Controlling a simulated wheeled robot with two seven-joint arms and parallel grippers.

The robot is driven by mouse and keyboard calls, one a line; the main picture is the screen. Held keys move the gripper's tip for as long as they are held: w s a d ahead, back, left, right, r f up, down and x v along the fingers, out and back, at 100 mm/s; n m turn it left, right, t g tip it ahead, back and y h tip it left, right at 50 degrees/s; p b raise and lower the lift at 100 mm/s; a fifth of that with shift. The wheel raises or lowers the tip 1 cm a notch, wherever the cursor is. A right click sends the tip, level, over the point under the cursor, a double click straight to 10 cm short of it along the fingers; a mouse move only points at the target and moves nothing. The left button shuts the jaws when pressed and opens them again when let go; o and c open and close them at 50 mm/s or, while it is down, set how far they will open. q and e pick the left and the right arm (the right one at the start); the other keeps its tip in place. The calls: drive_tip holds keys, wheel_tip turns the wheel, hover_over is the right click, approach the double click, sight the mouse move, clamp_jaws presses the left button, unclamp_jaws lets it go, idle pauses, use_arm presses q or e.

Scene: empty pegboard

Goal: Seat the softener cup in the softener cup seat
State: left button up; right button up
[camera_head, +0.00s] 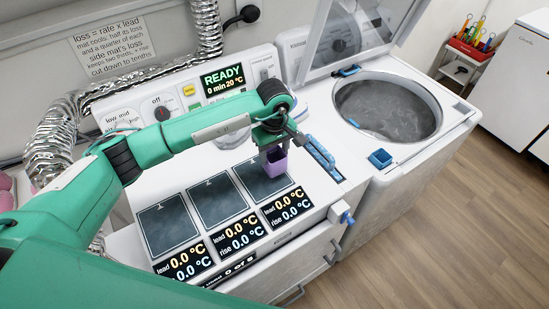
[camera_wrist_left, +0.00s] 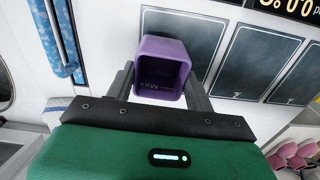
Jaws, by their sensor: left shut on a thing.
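My left gripper (camera_head: 272,145) is shut on a purple square cup (camera_head: 277,164), which I take for the softener cup. It holds the cup above the far right dark panel of the white counter. In the left wrist view the cup (camera_wrist_left: 162,70) sits between the two fingers, its open mouth facing the camera, with blurred lettering inside. A small blue square open-topped holder (camera_head: 380,157) on the washer's top, beside the drum opening, looks like the softener cup seat. The cup is apart from it, to its left. My right gripper is not in view.
The washer's round drum opening (camera_head: 388,108) lies behind the blue holder, with its lid (camera_head: 345,35) raised. Blue strips (camera_head: 320,153) line the counter's right edge, between cup and washer. A READY display panel (camera_head: 222,80) stands behind the counter. Silver ducts (camera_head: 55,135) are at left.

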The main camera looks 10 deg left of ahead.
use_arm(q)
wheel_tip(320, 180, up, 17)
drive_tip(key=b, duration=0.5)
drive_tip(key=shift+b, duration=0.35)
